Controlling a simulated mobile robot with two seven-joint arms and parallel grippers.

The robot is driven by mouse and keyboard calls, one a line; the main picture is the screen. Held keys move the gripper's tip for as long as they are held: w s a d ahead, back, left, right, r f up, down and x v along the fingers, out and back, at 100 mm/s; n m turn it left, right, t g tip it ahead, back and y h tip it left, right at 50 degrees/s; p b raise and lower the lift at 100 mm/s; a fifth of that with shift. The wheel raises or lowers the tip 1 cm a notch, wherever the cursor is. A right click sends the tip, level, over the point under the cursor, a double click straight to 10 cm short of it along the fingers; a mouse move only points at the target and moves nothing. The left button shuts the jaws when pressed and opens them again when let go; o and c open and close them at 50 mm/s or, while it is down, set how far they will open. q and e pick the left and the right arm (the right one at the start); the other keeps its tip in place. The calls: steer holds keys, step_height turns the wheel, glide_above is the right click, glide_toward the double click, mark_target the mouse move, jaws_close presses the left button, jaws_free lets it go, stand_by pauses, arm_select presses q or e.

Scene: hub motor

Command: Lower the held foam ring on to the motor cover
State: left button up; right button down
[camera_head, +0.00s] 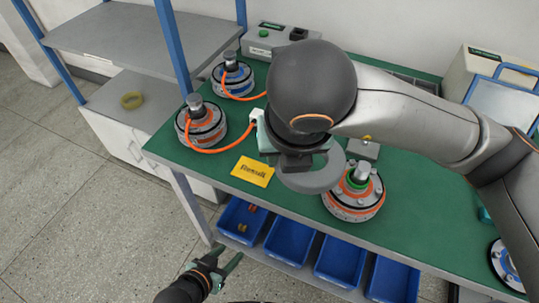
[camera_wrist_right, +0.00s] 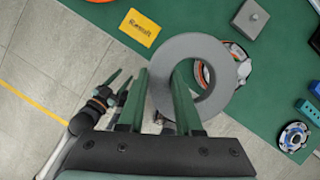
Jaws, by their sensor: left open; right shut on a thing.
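The grey foam ring (camera_head: 322,181) is held flat in my right gripper, above the green table. In the right wrist view, the right gripper (camera_wrist_right: 162,80) has one finger outside the foam ring (camera_wrist_right: 215,53) and one in its hole, shut on its left wall. The motor (camera_head: 352,206) with an orange-edged cover, a green ring and an upright shaft stands to the right of the foam ring. In the wrist view the motor (camera_wrist_right: 243,68) is partly hidden behind the foam ring's right side. My left gripper (camera_head: 226,260) is open and empty, low in front of the table.
A yellow card (camera_head: 252,171) lies left of the foam ring. Two more motors (camera_head: 202,125) (camera_head: 232,78) with orange cables stand at the back left. Blue bins (camera_head: 290,242) sit on a lower shelf. A grey block (camera_head: 363,150) stands behind the motor.

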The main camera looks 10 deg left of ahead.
arm_select(q)
steer(key=shift+w+d+f+b, duration=0.4)
steer(key=shift+d+f+b, duration=0.2)
steer(key=shift+b, duration=0.7)
arm_select(e)
steer(key=w+d+f+n+g+y, duration=0.1)
steer(key=d+n, duration=0.3)
steer(key=d, duration=0.2)
steer(key=w+d+f+n+g+y, duration=0.1)
steer(key=d+f+n, duration=0.1)
steer(key=d+n, duration=0.3)
steer(key=shift+w+d+y, duration=0.3)
steer(key=shift+d+y, duration=0.1)
steer(key=shift+d, duration=0.65)
arm_select(q)
steer(key=shift+a, duration=0.1)
arm_select(e)
steer(key=shift+f+b, duration=1.1)
steer(key=shift+b, duration=0.1)
steer(key=shift+f+b, duration=0.6)
steer(key=shift+b, duration=0.05)
arm_select(q)
steer(key=f, duration=0.4)
steer(key=shift+s+f, duration=0.1)
steer(key=shift+s, duration=0.15)
